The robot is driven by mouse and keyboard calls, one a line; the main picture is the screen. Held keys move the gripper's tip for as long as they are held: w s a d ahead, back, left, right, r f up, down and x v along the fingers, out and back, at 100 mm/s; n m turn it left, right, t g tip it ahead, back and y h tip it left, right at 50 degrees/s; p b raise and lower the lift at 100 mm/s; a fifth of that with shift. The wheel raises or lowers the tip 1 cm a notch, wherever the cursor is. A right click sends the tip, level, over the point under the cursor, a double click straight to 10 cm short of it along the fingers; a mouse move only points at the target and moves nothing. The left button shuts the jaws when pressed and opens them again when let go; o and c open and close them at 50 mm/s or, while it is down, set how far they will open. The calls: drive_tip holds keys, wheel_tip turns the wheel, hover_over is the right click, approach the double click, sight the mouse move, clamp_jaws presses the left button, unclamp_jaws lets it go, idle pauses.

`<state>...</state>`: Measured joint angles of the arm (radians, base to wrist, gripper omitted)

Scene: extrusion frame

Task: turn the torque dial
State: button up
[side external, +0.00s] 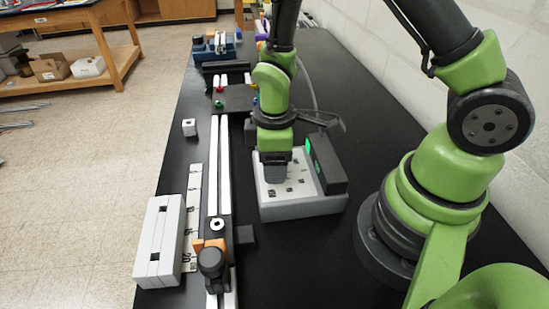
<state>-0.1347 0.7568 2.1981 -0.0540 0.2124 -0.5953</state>
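A light grey control box (300,207) stands on the black table with dark number marks on its sloped top. A dark display housing (330,165) with a bright green screen (309,150) is at its back right. My gripper (276,178) points straight down over the left part of the box's top, among the number marks. The torque dial itself cannot be made out; my gripper covers that spot. I cannot tell whether the fingers are open or closed on it, or whether they touch it.
A long white rail (219,180) runs along the table left of the box, with a dark clamp knob (212,262) near the front. White extrusion bars (160,240) lie at the left edge. A small white block (189,127) sits farther back. A wall closes off the right.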

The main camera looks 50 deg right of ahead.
wheel_tip(320, 180, up, 10)
idle(0.7)
drive_tip(key=s+r+m+t+y, duration=0.2)
drive_tip(key=s+r+m+t, duration=0.5)
drive_tip(key=s+r+m, duration=0.4)
drive_tip(key=shift+d+r+m, duration=0.35)
drive_tip(key=shift+r+m, duration=0.15)
drive_tip(key=shift+r, duration=1.55)
